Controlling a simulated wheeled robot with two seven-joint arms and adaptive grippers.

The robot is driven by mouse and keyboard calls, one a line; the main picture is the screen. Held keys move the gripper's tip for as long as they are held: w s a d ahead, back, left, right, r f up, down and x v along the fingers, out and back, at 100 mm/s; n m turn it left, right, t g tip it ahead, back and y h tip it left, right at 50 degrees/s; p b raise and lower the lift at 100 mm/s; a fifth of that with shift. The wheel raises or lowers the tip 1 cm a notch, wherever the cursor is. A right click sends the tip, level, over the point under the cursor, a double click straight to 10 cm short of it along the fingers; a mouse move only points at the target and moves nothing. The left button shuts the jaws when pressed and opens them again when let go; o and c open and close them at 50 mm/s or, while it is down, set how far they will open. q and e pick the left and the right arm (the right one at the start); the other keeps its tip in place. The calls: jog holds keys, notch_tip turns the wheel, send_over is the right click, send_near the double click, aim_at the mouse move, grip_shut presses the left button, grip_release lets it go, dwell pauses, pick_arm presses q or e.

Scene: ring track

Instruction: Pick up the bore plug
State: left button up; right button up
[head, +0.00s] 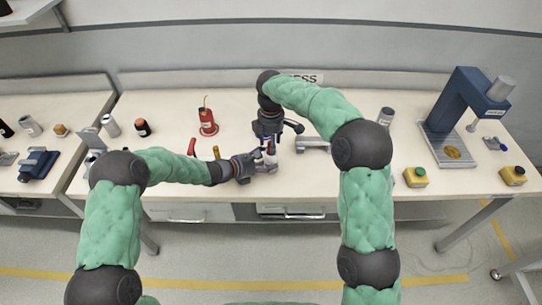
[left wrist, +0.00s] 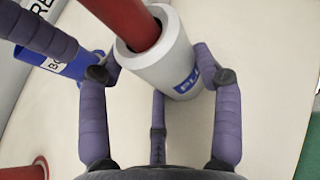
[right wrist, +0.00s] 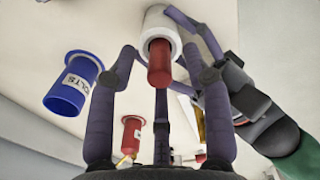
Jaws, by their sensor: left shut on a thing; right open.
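The bore plug looks to be the red rod (left wrist: 133,20) standing in a pale cup (left wrist: 165,62) with a blue label reading "PL", partly cut off. My left gripper (left wrist: 158,75) is shut on the cup's side; it also shows in the head view (head: 250,160). In the right wrist view the red rod (right wrist: 160,63) points toward the camera, out of the white cup (right wrist: 158,25). My right gripper (right wrist: 160,52) is open above it, its fingers spread around the rod. In the head view my right gripper (head: 268,135) hangs over the cup and mostly hides the rod.
A blue cup (right wrist: 72,85) labelled "BOLTS" stands close beside the pale cup. A red oil can (head: 207,122) is farther back left on the bench. A blue press (head: 462,105) stands at the right. Bench between press and grippers is partly clear.

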jog(key=shift+f, duration=0.2)
grip_shut()
jog(key=shift+r, duration=0.1)
notch_tip(320, 180, up, 18)
dwell(0.6)
pick_arm(q)
jog(key=o, duration=1.2)
